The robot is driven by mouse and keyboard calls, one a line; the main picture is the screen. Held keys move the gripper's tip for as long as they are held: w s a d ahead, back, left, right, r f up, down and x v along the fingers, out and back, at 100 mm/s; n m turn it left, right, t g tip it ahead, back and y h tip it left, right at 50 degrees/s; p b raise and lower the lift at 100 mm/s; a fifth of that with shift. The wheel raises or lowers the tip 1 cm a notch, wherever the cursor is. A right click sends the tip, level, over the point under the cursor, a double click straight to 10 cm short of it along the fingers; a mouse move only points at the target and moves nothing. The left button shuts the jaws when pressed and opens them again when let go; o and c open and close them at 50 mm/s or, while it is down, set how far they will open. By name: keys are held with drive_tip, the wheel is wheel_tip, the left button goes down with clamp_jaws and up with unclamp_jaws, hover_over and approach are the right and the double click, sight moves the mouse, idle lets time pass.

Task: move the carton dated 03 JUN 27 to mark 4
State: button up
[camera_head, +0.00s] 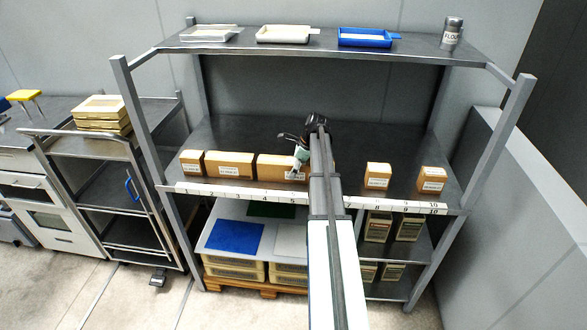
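Several brown cartons with white labels stand on the middle shelf; the printed dates are too small to read, so I cannot tell which is 03 JUN 27. From the left they are a small carton (192,165), a wide carton (231,172), a carton partly behind my arm (273,170), a small carton (378,177) and another at the right (432,181). Mark 4 (265,199) is on the white number strip along the shelf's front edge. My gripper (299,163) is over the partly hidden carton; its fingers and any contact are unclear.
Shelf posts stand at both sides. The middle shelf has bare room behind the cartons and between the two right ones. A trolley (100,150) stands left.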

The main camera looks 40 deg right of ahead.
drive_tip(key=shift+r, duration=0.1)
drive_tip(key=b+v, duration=0.2)
drive_tip(key=v, duration=1)
drive_tip(key=shift+b, duration=0.4)
